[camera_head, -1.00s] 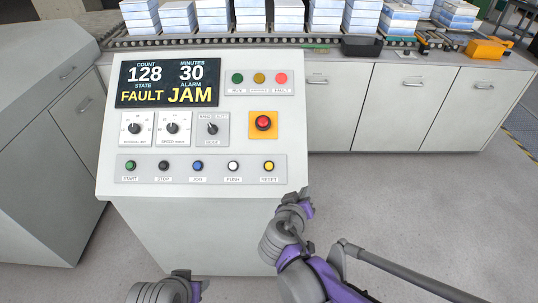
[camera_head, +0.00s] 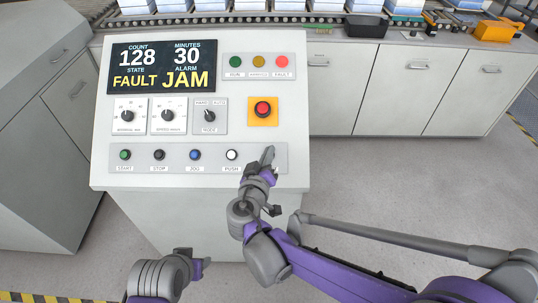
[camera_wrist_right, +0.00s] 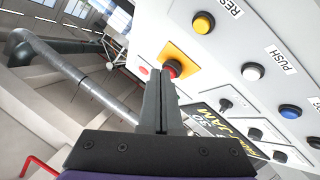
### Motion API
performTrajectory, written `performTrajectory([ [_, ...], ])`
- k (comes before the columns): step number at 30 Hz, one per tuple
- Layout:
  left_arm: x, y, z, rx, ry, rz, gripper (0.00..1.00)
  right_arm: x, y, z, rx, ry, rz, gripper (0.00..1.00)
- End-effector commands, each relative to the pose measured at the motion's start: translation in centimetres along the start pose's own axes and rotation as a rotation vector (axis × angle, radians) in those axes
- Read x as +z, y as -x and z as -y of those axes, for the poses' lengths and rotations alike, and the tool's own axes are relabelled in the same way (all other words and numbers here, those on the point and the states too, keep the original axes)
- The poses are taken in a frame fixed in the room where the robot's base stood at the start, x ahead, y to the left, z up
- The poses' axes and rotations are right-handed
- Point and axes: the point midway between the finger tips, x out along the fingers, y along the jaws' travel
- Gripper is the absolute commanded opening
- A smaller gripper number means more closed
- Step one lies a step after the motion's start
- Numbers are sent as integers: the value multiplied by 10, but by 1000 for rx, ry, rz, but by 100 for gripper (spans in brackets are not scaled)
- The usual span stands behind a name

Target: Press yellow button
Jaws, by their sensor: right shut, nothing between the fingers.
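The yellow button, labelled RESET, shows in the right wrist view (camera_wrist_right: 204,23) at the top, on the sloped white control panel (camera_head: 297,135). In the head view it is hidden behind my right gripper (camera_head: 268,156). That gripper is shut and empty, with its tips over the right end of the bottom button row. In the wrist view the shut fingers (camera_wrist_right: 163,90) point up the picture, and the yellow button is right of and above their tips. I cannot tell whether they touch the panel.
The red stop button (camera_head: 263,109) on its yellow plate sits just above my right gripper. The white PUSH button (camera_head: 232,155) is close on its left, then the blue JOG button (camera_head: 195,155). The display (camera_head: 162,67) reads FAULT and JAM. Open floor lies right of the console.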

Motion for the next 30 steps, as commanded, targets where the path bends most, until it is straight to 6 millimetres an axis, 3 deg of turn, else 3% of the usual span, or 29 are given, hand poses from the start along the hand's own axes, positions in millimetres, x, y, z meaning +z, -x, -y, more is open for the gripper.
performTrajectory([
  [15, 32, -37, 0, 0, 0, 23, 50, 37, -47, 36, 0, 0, 2, 0],
  [30, 35, -41, 0, 0, 0, 24, 50, 41, -56, 40, 1, 0, 1, 0],
])
